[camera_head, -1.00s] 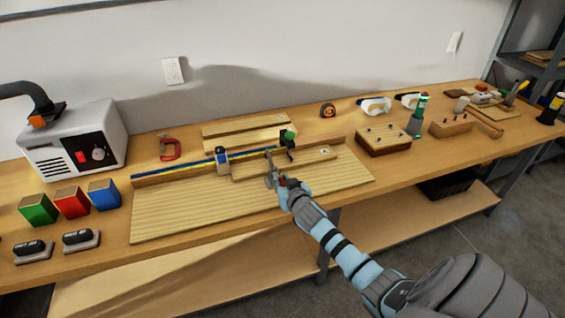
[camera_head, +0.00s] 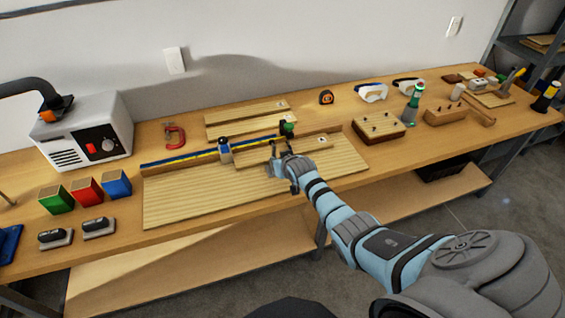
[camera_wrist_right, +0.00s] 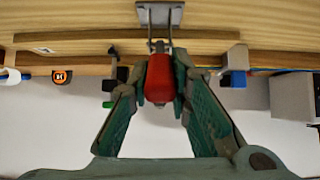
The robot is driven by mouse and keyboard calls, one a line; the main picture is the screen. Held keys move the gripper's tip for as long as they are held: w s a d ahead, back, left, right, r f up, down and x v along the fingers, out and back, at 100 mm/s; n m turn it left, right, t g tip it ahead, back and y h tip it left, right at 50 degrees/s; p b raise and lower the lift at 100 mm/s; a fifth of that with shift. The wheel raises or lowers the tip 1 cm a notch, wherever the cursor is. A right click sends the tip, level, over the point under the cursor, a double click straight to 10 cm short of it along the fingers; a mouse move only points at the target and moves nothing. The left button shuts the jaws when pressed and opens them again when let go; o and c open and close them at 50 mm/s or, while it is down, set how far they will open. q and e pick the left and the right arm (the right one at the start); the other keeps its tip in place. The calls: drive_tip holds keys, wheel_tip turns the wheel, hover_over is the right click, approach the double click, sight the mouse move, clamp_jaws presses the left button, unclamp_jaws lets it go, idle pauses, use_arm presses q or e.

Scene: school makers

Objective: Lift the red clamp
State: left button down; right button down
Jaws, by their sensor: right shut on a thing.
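A red clamp handle (camera_wrist_right: 160,78) sits between the fingers of my right gripper (camera_wrist_right: 160,92) in the right wrist view. Two grey bars join the handle to a grey plate (camera_wrist_right: 160,14) on the wood. In the head view my right gripper (camera_head: 280,160) is shut at the jig board's (camera_head: 215,197) rear part, and its own wrist hides the handle. A green-topped clamp (camera_head: 287,128) stands just behind it. A separate red C-shaped clamp (camera_head: 174,137) lies apart at the left rear of the bench. My left gripper is out of view.
A blue-and-grey stop (camera_head: 224,149) stands on the rail left of my gripper. A drilled wooden block (camera_head: 377,130) and a green-topped bottle (camera_head: 412,106) are to the right. A machine (camera_head: 85,130) and coloured bins (camera_head: 87,192) are at the left.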

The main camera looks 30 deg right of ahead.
drive_tip(key=shift+w+r, duration=0.1)
drive_tip(key=shift+r, duration=0.1)
drive_tip(key=c, duration=1.5)
unclamp_jaws()
drive_tip(key=shift+f, duration=0.1)
drive_tip(key=v, duration=1.2)
